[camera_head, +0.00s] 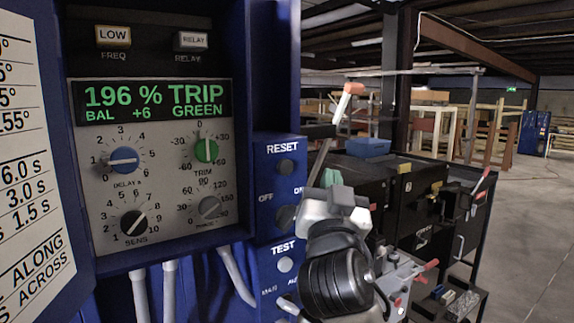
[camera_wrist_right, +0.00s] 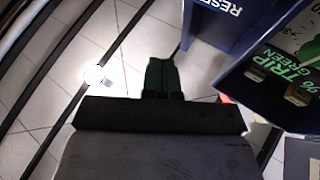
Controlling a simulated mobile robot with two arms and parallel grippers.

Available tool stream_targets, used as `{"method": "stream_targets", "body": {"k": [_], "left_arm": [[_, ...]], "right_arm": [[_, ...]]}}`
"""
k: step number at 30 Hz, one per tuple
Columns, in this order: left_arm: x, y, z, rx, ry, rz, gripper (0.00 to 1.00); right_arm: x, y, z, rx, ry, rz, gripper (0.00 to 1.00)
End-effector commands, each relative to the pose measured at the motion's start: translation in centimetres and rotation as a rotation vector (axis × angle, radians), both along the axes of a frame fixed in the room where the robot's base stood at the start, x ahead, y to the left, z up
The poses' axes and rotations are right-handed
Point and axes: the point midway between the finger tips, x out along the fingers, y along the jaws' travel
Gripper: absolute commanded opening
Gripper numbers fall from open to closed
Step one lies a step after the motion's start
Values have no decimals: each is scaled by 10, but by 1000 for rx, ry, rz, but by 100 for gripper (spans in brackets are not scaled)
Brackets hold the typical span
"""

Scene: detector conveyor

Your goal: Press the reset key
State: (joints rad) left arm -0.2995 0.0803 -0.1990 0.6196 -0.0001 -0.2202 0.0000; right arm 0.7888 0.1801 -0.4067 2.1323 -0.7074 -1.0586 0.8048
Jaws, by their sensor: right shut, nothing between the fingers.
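The blue box labelled RESET (camera_head: 282,148) is mounted to the right of the control panel. A round dark key or button (camera_head: 286,168) sits under its label. In the right wrist view the RESET box (camera_wrist_right: 225,27) is at the top, its lettering upside down, with the key itself out of frame. My right gripper (camera_head: 331,178) is to the right of the box in the head view, apart from it. Its green fingers (camera_wrist_right: 161,75) are together and empty in the right wrist view, with floor behind. My left gripper is not in view.
The detector panel (camera_head: 150,170) shows "196 % TRIP GREEN" above several knobs. A lower dark knob (camera_head: 285,217) and a TEST box (camera_head: 283,265) sit below RESET. A dark tool cabinet (camera_head: 380,180) with a blue box (camera_head: 368,147) stands behind the right arm. Open floor lies at the far right.

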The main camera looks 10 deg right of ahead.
Motion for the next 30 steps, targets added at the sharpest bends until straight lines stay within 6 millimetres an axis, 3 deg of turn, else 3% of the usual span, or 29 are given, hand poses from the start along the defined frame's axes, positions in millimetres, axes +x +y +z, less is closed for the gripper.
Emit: {"method": "stream_targets", "body": {"k": [11,23,30], "left_arm": [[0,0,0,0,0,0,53],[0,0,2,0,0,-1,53],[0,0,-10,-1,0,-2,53]], "right_arm": [[9,3,-1,-1,3,-1,0],[60,21,-1,-3,4,-3,0],[80,28,-2,0,3,-1,0]]}}
